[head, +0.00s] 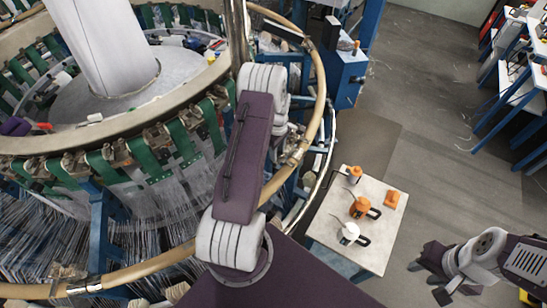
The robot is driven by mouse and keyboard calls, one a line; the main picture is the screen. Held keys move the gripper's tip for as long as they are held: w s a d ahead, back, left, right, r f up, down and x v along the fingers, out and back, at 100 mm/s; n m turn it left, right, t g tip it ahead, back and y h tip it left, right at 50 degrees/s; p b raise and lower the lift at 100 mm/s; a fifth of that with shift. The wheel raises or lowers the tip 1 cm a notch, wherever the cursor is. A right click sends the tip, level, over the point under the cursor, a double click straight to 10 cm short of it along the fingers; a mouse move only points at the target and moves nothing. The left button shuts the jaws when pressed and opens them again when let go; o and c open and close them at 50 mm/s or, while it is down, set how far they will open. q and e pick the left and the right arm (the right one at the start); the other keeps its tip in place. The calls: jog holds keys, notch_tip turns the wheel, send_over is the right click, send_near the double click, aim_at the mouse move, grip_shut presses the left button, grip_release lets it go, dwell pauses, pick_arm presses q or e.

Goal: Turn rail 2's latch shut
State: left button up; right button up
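A tan ring rail (317,100) curves around the circular loom. A metal fitting (295,157) sits on it beside my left arm, and another metal fitting (78,289) sits at the lower left. I cannot tell which one is rail 2's latch, or whether it is open or shut. My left arm reaches up over the loom's right side. My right gripper (428,281) is at the lower right, over the floor and away from the rail. Its dark fingers are spread, with nothing between them.
A small white table (349,188) stands right of the loom, with orange and white spouted cans (360,207) and an orange block (390,199) on it. A blue machine cabinet (346,72) stands behind. Shelves stand at the upper right. The grey floor (430,120) between is mostly clear.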

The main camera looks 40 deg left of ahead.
pick_arm(q)
notch_tip(320, 180, up, 7)
jog(key=p, duration=0.5)
jog(key=shift+r, duration=0.2)
jog(key=shift+f, duration=0.2)
